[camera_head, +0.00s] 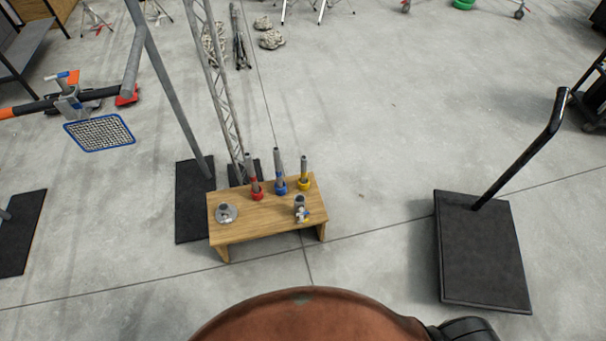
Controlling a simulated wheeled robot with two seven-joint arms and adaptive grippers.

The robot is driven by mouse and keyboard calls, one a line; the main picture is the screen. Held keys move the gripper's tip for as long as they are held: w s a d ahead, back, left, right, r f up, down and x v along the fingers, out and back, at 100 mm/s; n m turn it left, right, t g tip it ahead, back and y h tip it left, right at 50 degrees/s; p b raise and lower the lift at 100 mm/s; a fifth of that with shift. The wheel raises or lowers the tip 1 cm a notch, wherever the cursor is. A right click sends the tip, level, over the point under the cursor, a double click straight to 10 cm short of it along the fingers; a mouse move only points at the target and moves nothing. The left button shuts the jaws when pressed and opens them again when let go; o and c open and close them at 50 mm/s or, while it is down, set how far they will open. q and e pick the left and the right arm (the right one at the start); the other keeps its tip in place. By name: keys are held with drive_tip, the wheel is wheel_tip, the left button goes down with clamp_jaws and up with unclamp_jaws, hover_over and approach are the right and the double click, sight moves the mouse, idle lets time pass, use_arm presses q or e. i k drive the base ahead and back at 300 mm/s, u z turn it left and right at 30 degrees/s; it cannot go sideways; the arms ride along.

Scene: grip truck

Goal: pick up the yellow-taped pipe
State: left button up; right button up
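The yellow-taped pipe (304,173) stands upright near the far right corner of a small wooden table (262,223). It is grey with a yellow band and a wider yellow base. A blue-banded pipe (279,172) stands just left of it, and a red-banded pipe (255,180) stands further left. Neither of my grippers is in view.
A grey flanged fitting (226,212) and a fitting with a small valve (300,209) sit at the table's front. Metal poles and a lattice truss rise behind it.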

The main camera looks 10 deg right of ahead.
sight(303, 158)
drive_tip(key=u, duration=0.55)
drive_tip(key=i, duration=1.55)
drive_tip(key=z, duration=0.7)
